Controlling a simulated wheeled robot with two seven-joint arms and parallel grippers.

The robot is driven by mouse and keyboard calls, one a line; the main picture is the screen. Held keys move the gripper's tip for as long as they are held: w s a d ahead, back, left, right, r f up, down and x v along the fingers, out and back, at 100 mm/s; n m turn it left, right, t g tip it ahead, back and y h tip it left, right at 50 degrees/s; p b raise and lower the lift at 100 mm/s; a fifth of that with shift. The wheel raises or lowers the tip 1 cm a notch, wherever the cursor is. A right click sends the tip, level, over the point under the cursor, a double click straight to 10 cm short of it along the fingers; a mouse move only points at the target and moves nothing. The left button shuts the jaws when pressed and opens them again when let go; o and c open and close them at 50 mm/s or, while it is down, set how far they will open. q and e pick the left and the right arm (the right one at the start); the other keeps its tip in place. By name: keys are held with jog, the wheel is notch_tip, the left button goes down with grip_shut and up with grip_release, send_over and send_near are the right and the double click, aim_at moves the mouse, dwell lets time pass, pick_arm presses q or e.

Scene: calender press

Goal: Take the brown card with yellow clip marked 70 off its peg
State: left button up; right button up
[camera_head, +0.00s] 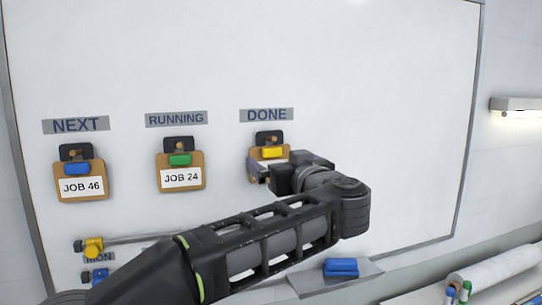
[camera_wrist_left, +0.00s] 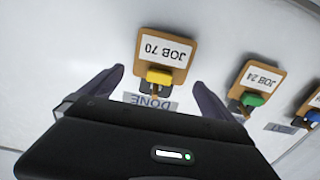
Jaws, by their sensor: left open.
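The brown card marked JOB 70 (camera_wrist_left: 166,50) with a yellow clip (camera_head: 272,153) hangs on its peg under the DONE label (camera_head: 266,115). In the wrist view it appears upside down, its yellow clip between my fingers in the picture. In the head view my gripper hides most of this card and its number. My left gripper (camera_head: 262,173) is open and empty, its two fingers (camera_wrist_left: 160,86) spread apart on either side of the clip as seen from the wrist. I cannot tell the exact gap to the card. My right gripper is not in view.
Brown cards JOB 24 (camera_head: 180,178), with a green clip, and JOB 46 (camera_head: 81,187), with a blue clip, hang to the left on the whiteboard (camera_head: 390,100). A ledge with a blue eraser-like block (camera_head: 341,267) is below. Yellow and blue items (camera_head: 93,247) sit lower left.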

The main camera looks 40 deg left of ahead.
aim_at(273, 157)
pick_arm(q)
jog(key=p+x, duration=0.1)
jog(key=x, duration=0.4)
jog(key=shift+s+p, duration=0.1)
jog(key=shift+p, duration=0.3)
jog(key=shift+c, duration=0.2)
jog(key=c, duration=1)
